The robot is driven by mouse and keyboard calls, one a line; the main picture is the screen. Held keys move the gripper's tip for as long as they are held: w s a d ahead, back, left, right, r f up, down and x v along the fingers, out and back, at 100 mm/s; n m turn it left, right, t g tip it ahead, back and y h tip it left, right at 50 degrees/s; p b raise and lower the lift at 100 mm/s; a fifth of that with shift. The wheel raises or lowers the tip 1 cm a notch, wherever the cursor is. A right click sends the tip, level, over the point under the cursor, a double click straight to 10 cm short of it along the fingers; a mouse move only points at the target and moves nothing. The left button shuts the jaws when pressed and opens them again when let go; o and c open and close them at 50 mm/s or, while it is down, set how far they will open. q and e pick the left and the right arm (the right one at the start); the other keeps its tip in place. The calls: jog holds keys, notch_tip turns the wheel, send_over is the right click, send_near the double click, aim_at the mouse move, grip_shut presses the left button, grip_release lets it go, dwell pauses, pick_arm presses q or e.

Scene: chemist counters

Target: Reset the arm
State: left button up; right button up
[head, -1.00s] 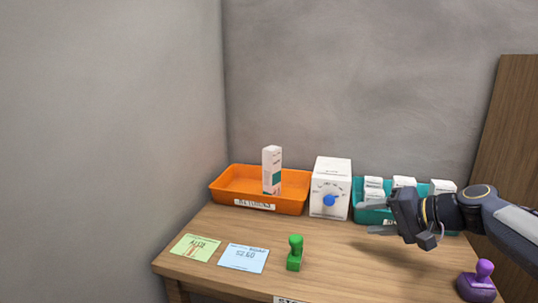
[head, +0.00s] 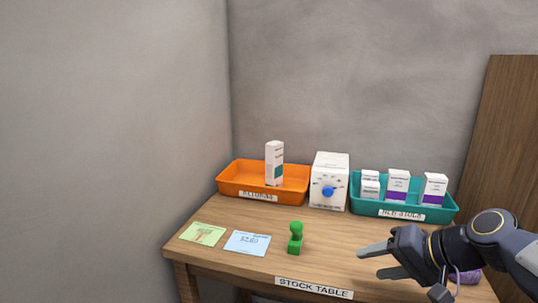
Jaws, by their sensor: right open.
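My right gripper (head: 378,262) is in the head view at the lower right, over the front right of the wooden table (head: 330,240). Its two fingers point left and are apart, with nothing between them. The green stamp (head: 295,240) stands upright to the left of its fingertips. A purple stamp (head: 466,277) is mostly hidden behind my right arm. My left gripper is not in view.
An orange tray (head: 226,186) holds one upright white box (head: 274,163). A white box with a blue knob (head: 329,181) stands beside a teal tray (head: 408,213) holding several small boxes. A green card (head: 203,234) and a blue card (head: 247,243) lie front left. Walls stand left and behind.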

jog(key=s+f+n+g+h, duration=0.1)
jog(key=s+f+h, duration=0.1)
jog(key=s+f, duration=0.65)
jog(key=s+f+n+h, duration=0.15)
jog(key=s+f, duration=0.25)
jog(key=s, duration=0.9)
notch_tip(320, 180, up, 21)
jog(key=p, duration=2.1)
jog(key=shift+w+a, duration=0.15)
jog(key=shift+a, duration=0.15)
